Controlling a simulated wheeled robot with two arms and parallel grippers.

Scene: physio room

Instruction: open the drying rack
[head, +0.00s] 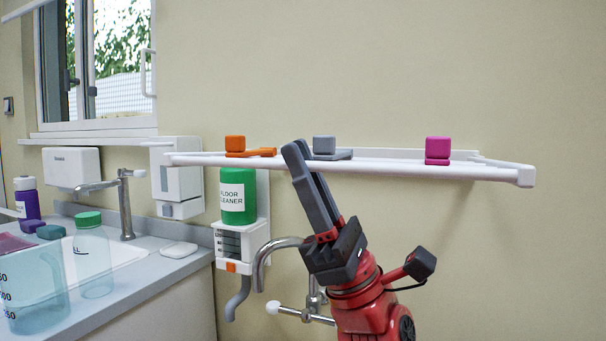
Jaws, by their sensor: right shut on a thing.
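The drying rack (420,170) is a white wall-mounted frame with long rails, standing out about level from the beige wall. My right gripper (304,158) comes up from below and is shut on the rack's front rail, left of its middle. Its dark fingers hide a short piece of the rail. My left gripper is not in view.
An orange block (235,143), a grey block (324,144) and a magenta block (437,148) show along the rack. A green floor cleaner bottle (238,195) hangs below its left end. A metal tap (126,205) and a clear bottle (92,260) stand at the left counter.

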